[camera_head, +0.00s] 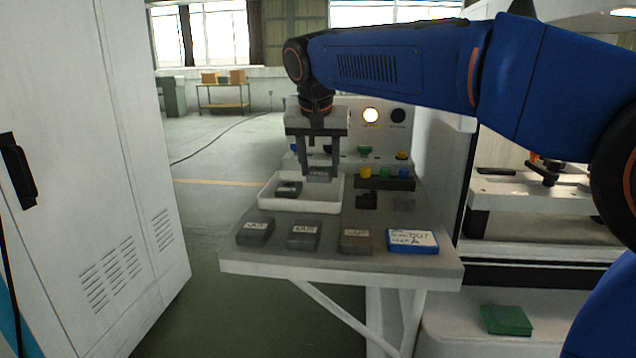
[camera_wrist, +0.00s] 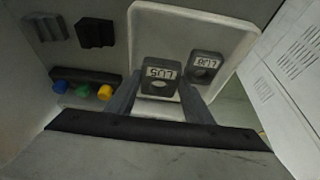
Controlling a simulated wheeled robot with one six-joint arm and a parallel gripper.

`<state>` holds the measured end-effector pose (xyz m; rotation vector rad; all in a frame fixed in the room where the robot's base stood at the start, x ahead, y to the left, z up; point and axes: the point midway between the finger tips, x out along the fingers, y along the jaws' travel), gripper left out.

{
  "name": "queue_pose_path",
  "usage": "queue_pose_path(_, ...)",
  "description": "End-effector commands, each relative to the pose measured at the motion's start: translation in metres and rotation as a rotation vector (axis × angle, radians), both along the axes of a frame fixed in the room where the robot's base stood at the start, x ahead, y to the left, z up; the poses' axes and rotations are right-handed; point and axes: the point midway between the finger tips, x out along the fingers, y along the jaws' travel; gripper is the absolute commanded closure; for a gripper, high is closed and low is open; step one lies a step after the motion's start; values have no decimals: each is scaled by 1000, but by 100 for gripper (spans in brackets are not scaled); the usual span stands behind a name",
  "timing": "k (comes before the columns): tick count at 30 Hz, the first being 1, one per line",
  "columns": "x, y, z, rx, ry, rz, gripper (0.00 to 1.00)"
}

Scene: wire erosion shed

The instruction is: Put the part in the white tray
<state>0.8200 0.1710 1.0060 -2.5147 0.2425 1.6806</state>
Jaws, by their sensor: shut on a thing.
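My gripper (camera_head: 319,170) is shut on a dark grey part (camera_wrist: 160,77) with a white label, seen between the two fingers in the wrist view. In the head view the part (camera_head: 318,172) hangs at the fingertips over the right half of the white tray (camera_head: 331,206). Whether it touches the tray floor I cannot tell. Another dark labelled part (camera_head: 289,188) lies in the left half of the tray; it also shows in the wrist view (camera_wrist: 204,66), beside the held part. The white tray also fills the middle of the wrist view (camera_wrist: 160,22).
Right of the tray are a dark rack with coloured knobs (camera_head: 385,180) and small dark blocks (camera_head: 367,201). A white cabinet (camera_head: 90,170) stands left.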

Motion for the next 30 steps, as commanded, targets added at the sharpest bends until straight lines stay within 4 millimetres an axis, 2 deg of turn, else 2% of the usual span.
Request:
queue_pose_path(12, 0, 0, -41, 0, 0, 0, 92)
queue_pose_path(23, 0, 0, -43, 0, -1, 0, 92)
queue_pose_path(24, 0, 0, -44, 0, 0, 0, 51)
queue_pose_path(25, 0, 0, -44, 0, 0, 0, 45)
queue_pose_path(30, 0, 0, -44, 0, 0, 0, 45)
